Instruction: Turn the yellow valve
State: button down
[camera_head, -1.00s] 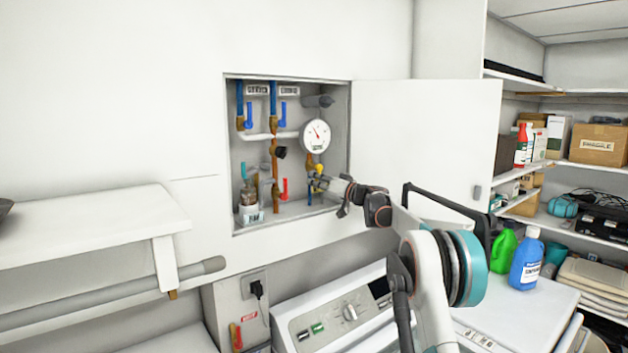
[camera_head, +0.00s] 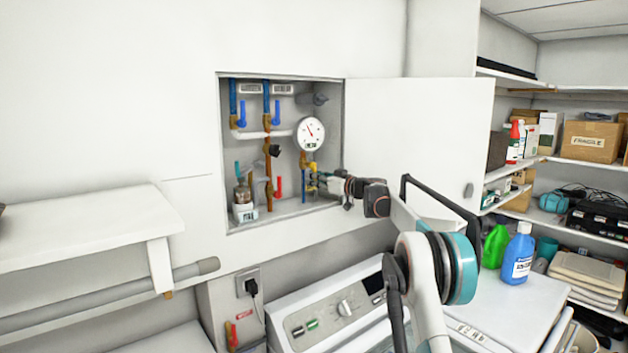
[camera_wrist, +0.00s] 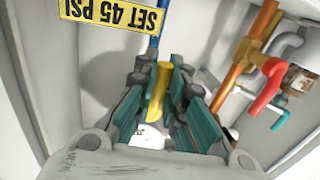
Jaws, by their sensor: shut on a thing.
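The yellow valve handle (camera_wrist: 159,92) stands between the two teal fingers of my gripper (camera_wrist: 160,88) in the wrist view. My gripper is shut on it. In the head view my gripper (camera_head: 322,182) reaches into the open wall cabinet (camera_head: 222,150) at its lower right. There the yellow valve (camera_head: 312,180) shows only in part, beside the fingertips. A blue pipe (camera_wrist: 157,35) runs by the valve in the wrist view.
A red lever (camera_wrist: 266,92) and a teal lever (camera_wrist: 283,116) sit right of my gripper in the wrist view. A gauge (camera_head: 309,133) hangs above the valve. The open cabinet door (camera_head: 425,130) stands right. A washing machine (camera_head: 320,320) is below.

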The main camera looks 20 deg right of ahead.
jog(key=shift+f, duration=0.15)
jog(key=c, duration=1.7)
grip_release()
jog(key=shift+d, duration=0.1)
jog(key=shift+o, duration=0.2)
jog(key=shift+s, duration=0.1)
jog(key=v, duration=1.2)
